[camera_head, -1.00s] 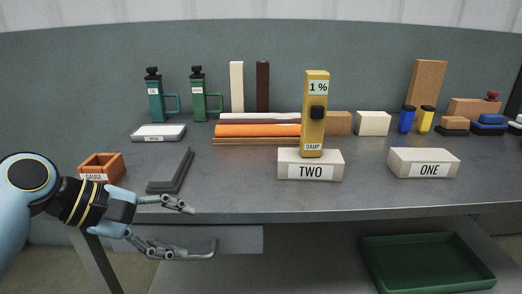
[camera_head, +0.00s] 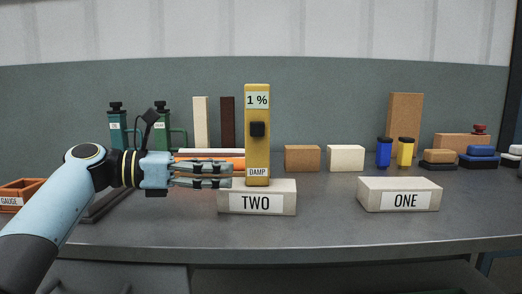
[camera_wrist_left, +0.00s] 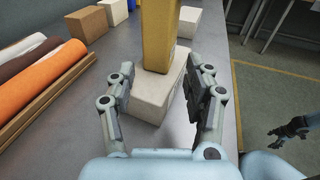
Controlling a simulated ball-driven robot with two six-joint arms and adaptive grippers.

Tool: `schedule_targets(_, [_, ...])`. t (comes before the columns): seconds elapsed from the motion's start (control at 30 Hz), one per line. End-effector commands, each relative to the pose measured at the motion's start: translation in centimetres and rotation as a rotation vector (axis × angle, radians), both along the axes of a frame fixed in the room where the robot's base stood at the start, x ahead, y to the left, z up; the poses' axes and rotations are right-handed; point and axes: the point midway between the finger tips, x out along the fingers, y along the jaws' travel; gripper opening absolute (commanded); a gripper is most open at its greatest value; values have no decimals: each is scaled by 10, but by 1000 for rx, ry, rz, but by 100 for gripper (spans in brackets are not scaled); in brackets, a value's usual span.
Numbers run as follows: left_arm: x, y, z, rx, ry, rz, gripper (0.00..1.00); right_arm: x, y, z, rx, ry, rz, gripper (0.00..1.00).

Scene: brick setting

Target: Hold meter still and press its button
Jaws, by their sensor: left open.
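The yellow meter (camera_head: 257,110) stands upright on the pale block marked TWO (camera_head: 284,191). Its display reads 1 %, its black button (camera_head: 257,129) faces me, and a DAMP label is near its foot. My left gripper (camera_head: 231,176) is open and empty, its fingertips just left of the meter's lower end. In the left wrist view the meter (camera_wrist_left: 157,38) stands ahead of and between the two spread fingers, with no visible grip; its top is cut off. A dark gripper, apparently my right one (camera_wrist_left: 292,130), shows at the right of that view, beyond the bench edge.
Orange and brown rolls (camera_wrist_left: 42,103) lie left of the meter, behind my left gripper. A block marked ONE (camera_head: 398,194) stands to the right, with free bench between the two blocks. Bottles, blocks and a red-topped button (camera_head: 479,129) stand along the back.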

Motion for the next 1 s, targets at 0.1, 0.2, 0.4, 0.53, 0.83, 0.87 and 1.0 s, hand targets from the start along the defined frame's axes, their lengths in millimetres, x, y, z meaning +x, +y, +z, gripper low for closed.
schedule_targets(0.1, [6, -21, -8, -3, 0, -2, 52, 3, -4, -12, -5, 6, 3, 64])
schedule_targets(0.2, [10, -35, -4, -3, 1, -2, 52, 5, -5, -10, -7, 7, 3, 64])
schedule_targets(0.4, [17, -56, -3, 0, -2, -1, 52, 3, -2, -2, -3, 1, 1, 64])
schedule_targets(0.53, [19, -63, -6, 1, -1, 0, 52, 1, -1, -1, -2, 2, 1, 64])
schedule_targets(0.83, [20, -66, -8, 2, -2, 0, 52, -1, -1, -2, -1, 3, 1, 64])
schedule_targets(0.87, [20, -66, -8, 2, -2, 0, 52, -1, -1, -2, -1, 3, 1, 64])
schedule_targets(1.0, [20, -66, -8, 2, -2, 0, 35, -1, 0, -2, -1, 3, 1, 64])
